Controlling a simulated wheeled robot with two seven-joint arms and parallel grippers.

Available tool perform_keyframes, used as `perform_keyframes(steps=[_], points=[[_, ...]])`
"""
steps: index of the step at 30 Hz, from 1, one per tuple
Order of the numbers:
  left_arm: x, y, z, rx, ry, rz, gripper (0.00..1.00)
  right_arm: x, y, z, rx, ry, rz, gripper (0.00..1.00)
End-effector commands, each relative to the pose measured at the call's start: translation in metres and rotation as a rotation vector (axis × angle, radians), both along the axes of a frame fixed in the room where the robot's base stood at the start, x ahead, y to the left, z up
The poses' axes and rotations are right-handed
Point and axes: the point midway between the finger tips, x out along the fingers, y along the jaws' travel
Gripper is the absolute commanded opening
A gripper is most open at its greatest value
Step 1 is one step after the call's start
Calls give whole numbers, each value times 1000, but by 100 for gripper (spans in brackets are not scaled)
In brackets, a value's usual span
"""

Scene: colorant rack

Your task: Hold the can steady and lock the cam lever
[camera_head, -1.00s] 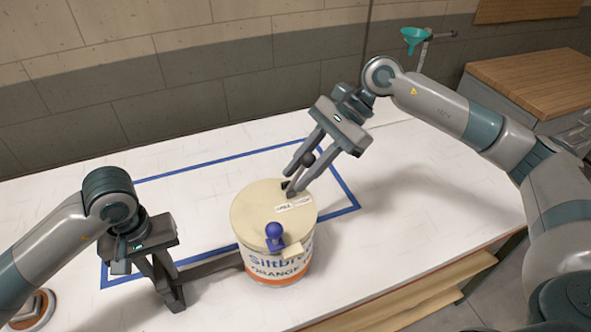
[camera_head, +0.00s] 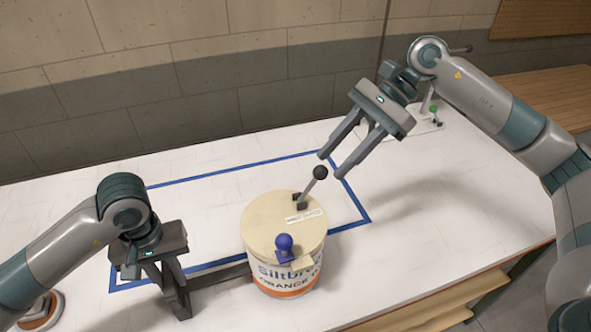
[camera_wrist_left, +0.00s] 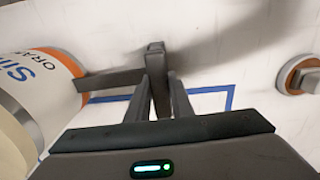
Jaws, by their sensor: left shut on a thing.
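The can (camera_head: 283,272) stands upright on the white table, with a cream lid, "Siltbr…" lettering and an orange band. On its lid, a grey lever (camera_head: 309,188) with a black ball knob (camera_head: 320,172) sticks up, tilted toward the upper right. A blue knob (camera_head: 284,243) sits at the lid's near edge. My left gripper (camera_head: 181,303) is shut on the end of a dark grey bar (camera_head: 222,279) that reaches to the can's side; the left wrist view also shows the bar (camera_wrist_left: 110,80). My right gripper (camera_head: 333,165) is open and empty, its fingertips just above and beside the knob.
Blue tape (camera_head: 235,170) marks a rectangle on the table around and behind the can. A round orange-rimmed piece (camera_wrist_left: 300,77) lies on the table at left. A small green-topped item (camera_head: 434,108) stands at the back right. The table's right side is clear.

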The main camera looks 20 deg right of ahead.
Motion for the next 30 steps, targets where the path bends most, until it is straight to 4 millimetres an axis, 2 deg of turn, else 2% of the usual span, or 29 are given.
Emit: perform_keyframes(steps=[3, 9, 20, 21, 23, 30], points=[[0, 0, 0, -1, 0, 0, 0, 2, -14, 15, 0, -2, -2, 36], [0, 0, 0, -1, 0, 0, 0, 3, -27, 28, -1, -2, -1, 36], [0, 0, 0, -2, -1, 0, 0, 2, -30, 31, 0, 0, 0, 36], [0, 0, 0, -2, -1, 0, 27, 2, -30, 31, -1, 0, 0, 36], [0, 0, 0, -1, -1, 0, 42, 2, -29, 31, -1, 0, 0, 36], [0, 0, 0, -1, 0, 0, 42, 2, -29, 31, -1, 0, 0, 36]])
